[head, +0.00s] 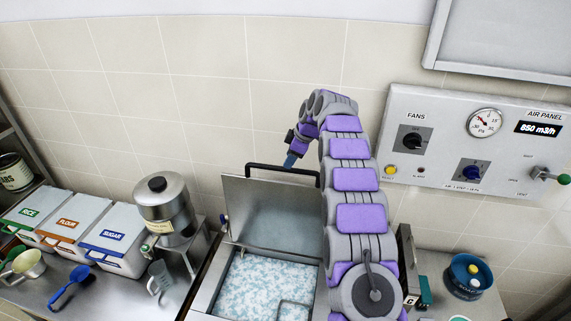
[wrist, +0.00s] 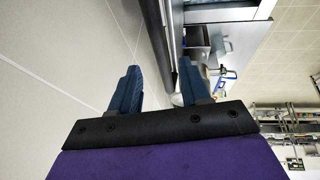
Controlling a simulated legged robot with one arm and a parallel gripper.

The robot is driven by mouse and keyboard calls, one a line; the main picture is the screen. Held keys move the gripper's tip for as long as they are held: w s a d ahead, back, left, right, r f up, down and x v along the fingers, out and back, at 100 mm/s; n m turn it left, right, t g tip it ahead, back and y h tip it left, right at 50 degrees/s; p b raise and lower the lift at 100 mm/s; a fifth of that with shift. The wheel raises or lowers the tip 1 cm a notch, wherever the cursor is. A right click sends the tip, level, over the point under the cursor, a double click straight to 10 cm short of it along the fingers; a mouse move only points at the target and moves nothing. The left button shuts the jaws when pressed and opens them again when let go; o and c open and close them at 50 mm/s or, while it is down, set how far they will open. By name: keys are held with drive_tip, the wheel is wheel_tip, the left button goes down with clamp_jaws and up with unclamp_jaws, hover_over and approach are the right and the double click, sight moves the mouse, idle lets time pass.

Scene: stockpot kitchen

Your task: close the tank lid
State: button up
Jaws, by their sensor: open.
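The tank (head: 213,272) holds white and pale blue foamy contents. Its steel lid (head: 272,215) stands raised and tilted at the back of the opening, with a black bar handle (head: 262,167) along its top edge. My gripper (head: 290,161) is at the top of the lid, close by the handle on its wall side; I cannot tell whether it touches. In the wrist view my gripper (wrist: 158,68) has its two blue fingers apart, with nothing held between them. A dark bar runs just past the fingertips there. My arm hides the right side of the lid and tank.
Left of the tank stand a steel urn (head: 165,207), a clear jug (head: 159,279) and labelled bins (head: 112,240). A control panel (head: 470,145) is on the wall at right. A blue round container (head: 468,276) sits on the right counter.

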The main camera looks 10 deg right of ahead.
drive_tip(key=shift+p+x, duration=0.45)
drive_tip(key=shift+x, duration=2.15)
drive_tip(key=shift+c, duration=0.3)
clamp_jaws()
drive_tip(key=shift+r, duration=0.1)
